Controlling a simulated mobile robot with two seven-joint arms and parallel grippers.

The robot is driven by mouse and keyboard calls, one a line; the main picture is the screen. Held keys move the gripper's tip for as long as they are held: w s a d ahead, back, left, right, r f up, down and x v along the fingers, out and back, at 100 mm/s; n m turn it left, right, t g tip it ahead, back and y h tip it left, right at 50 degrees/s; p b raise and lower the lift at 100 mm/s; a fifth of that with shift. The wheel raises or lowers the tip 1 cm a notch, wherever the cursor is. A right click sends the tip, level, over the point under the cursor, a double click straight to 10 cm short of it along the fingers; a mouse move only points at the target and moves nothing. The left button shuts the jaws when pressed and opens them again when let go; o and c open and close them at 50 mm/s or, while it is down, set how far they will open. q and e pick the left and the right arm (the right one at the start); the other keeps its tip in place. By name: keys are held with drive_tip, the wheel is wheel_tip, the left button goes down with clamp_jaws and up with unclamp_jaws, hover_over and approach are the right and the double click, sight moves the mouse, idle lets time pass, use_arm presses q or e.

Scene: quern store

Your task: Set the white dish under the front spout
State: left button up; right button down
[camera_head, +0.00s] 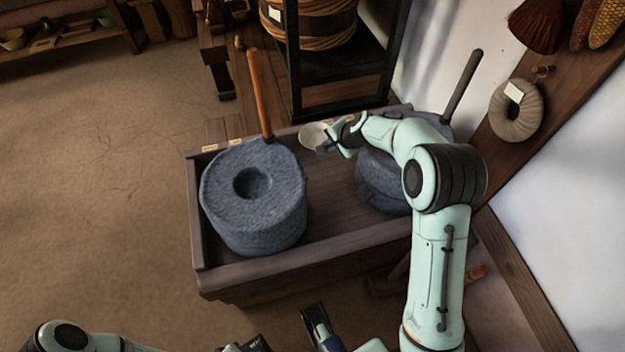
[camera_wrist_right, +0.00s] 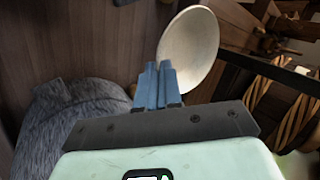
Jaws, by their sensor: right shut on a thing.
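The white dish (camera_head: 312,136) is in my right gripper (camera_head: 336,139), above the far side of the wooden trough bench (camera_head: 335,244), between the two querns. In the right wrist view the blue fingers (camera_wrist_right: 158,85) are shut on the near rim of the dish (camera_wrist_right: 195,45). The left quern (camera_head: 228,205) is grey stone with an orange-brown upright handle (camera_head: 259,92). The right quern (camera_head: 379,183) is partly hidden by my right arm. No spout can be made out.
A dark frame (camera_head: 392,62) holding a rope-bound barrel (camera_head: 318,25) stands just behind the bench. The right quern's dark handle (camera_head: 462,84) rises near the white wall (camera_head: 585,190). Open floor (camera_head: 110,190) lies to the left.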

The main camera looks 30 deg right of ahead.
use_arm(q)
drive_tip(key=w+a+f+t+y+b, duration=0.1)
drive_tip(key=w+a+f+t+b, duration=0.1)
drive_tip(key=w+a+f+b, duration=0.35)
use_arm(e)
wheel_tip(320, 180, down, 16)
drive_tip(key=shift+w+f+b, duration=0.1)
drive_tip(key=shift+b, duration=0.6)
wheel_tip(320, 180, down, 4)
drive_tip(key=shift+f+b, duration=0.1)
drive_tip(key=shift+b, duration=0.85)
use_arm(q)
drive_tip(key=s+f+n+g, duration=0.1)
drive_tip(key=s+f+g, duration=0.1)
drive_tip(key=s+f, duration=0.2)
wheel_tip(320, 180, down, 3)
use_arm(e)
drive_tip(key=shift+f, duration=0.1)
use_arm(q)
drive_tip(key=shift+d, duration=0.1)
use_arm(e)
drive_tip(key=shift+f, duration=0.1)
drive_tip(key=c, duration=1.3)
unclamp_jaws()
use_arm(q)
drive_tip(key=shift+s+f, duration=0.1)
drive_tip(key=shift+s, duration=0.05)
